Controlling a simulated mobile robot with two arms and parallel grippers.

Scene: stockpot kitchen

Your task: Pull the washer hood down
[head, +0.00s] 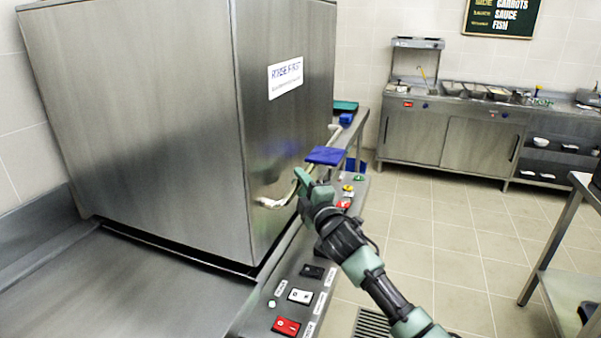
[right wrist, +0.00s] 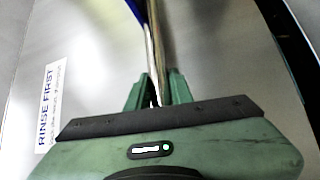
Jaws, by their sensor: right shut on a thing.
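The washer hood (head: 150,110) is a large brushed-steel box on the left of the head view. Its lower edge sits close above the steel counter, with a narrow dark gap beneath it. A bar handle (head: 272,203) runs along its right face, and the bar also shows in the right wrist view (right wrist: 155,45). My right gripper (head: 303,180) is shut on the handle, its green fingers (right wrist: 158,92) on either side of the bar. My left gripper is not in view.
A control panel with buttons, including a red switch (head: 286,326), runs below the hood's right side. A blue flat piece (head: 326,155) is by the handle. A steel counter (head: 445,135) stands at the back and a steel table (head: 570,285) at right. Tiled floor lies open between.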

